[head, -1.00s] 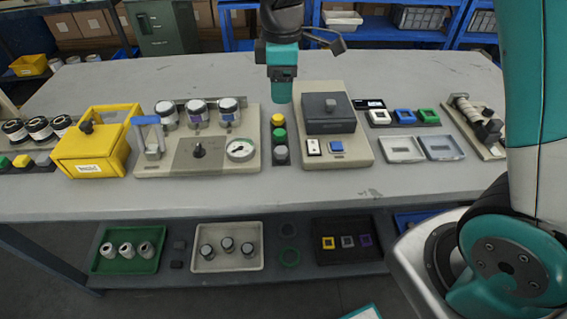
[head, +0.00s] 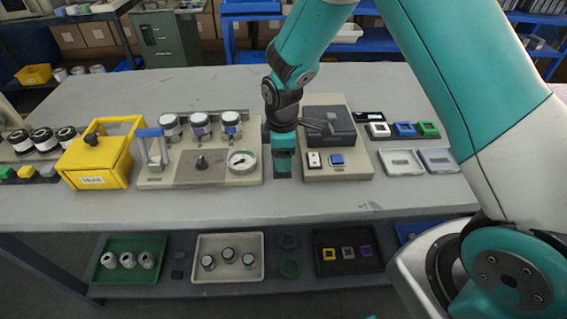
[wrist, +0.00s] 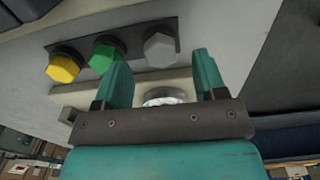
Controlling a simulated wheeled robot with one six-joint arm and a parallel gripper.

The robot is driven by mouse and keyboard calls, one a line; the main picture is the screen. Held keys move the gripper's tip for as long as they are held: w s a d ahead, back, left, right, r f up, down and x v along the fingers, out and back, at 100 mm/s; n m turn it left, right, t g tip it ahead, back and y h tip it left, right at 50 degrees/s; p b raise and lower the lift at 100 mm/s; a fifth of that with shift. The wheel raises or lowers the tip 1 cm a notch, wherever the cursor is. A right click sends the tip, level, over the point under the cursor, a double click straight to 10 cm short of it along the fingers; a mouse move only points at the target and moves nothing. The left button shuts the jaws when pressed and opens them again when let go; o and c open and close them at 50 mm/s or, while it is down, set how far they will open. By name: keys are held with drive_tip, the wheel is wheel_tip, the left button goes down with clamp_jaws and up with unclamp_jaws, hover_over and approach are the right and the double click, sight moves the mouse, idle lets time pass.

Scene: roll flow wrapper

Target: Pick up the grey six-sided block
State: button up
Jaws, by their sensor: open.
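The grey six-sided block (wrist: 160,49) shows in the wrist view at the right end of a dark strip (wrist: 128,40), beside a green six-sided block (wrist: 102,59) and a yellow one (wrist: 64,68). My gripper (wrist: 161,60) is open and empty. In the wrist picture its two teal fingers stand left and right of the grey block, with the block at about the level of their tips. I cannot tell how much height lies between them. In the head view my gripper (head: 283,166) is over the strip and hides the blocks.
A beige panel with a gauge (head: 242,161) stands close left of my gripper. A beige base with a dark box (head: 328,127) stands close right. A yellow case (head: 97,160) is far left. Two pale trays (head: 401,161) lie right. The table's front strip is clear.

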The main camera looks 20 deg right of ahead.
drive_tip(key=shift+f, duration=1.25)
drive_tip(key=c, duration=1)
